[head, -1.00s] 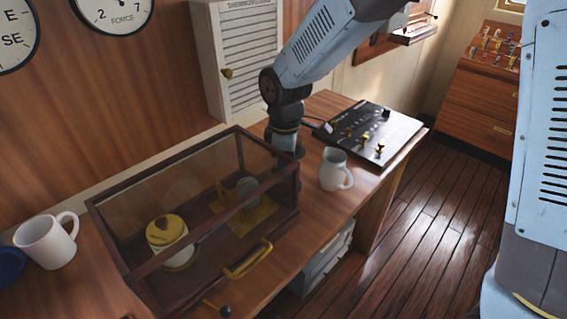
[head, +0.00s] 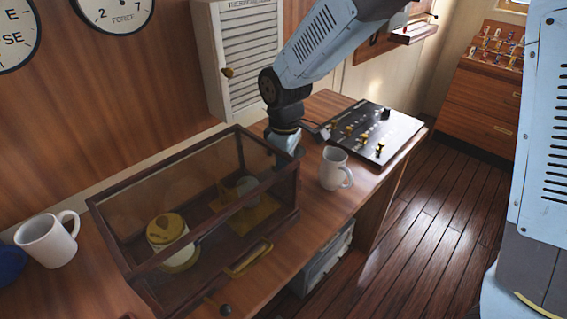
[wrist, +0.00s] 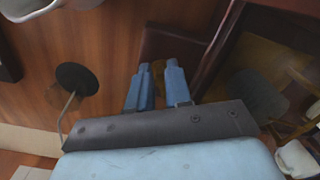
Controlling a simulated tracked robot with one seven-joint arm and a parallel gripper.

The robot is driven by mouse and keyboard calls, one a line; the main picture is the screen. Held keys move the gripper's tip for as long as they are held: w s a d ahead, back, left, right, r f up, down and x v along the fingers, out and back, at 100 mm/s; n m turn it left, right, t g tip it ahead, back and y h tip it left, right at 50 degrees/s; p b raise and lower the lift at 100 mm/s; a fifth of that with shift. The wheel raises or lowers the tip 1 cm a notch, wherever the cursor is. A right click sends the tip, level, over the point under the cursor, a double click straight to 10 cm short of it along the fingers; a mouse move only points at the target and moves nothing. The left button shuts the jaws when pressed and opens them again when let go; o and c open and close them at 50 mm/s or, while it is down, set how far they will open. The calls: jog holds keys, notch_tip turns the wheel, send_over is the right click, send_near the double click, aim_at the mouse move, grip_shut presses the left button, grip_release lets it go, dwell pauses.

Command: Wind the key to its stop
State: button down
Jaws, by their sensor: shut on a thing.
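The dark-framed glass case (head: 115,243) stands on the wooden desk, with a brass-topped white drum (head: 168,233) and a brass plate inside. My gripper is at the case's right end; in the head view the wrist hides its fingertips. In the wrist view the two blue fingers of my gripper (wrist: 159,80) are close together beside the case's dark end panel (wrist: 175,42). They are shut on a small brownish-brass piece (wrist: 158,84), apparently the key, of which only a sliver shows. Its turn angle and stop cannot be seen.
A white mug (head: 332,168) stands just right of the case, near a black control panel (head: 373,131). Another mug (head: 48,241) is at the left. A louvred cabinet (head: 245,60) is on the wall behind. A black disc (wrist: 77,77) with a thin rod shows in the wrist view.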

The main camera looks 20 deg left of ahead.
jog(key=shift+w+r, duration=0.1)
jog(key=shift+w, duration=0.1)
jog(key=c, duration=1.3)
grip_release()
jog(key=shift+c, duration=0.2)
jog(key=shift+o, duration=1.4)
jog(key=shift+s, duration=0.1)
notch_tip(320, 180, up, 14)
jog(key=shift+f, duration=0.25)
jog(key=shift+o, duration=0.5)
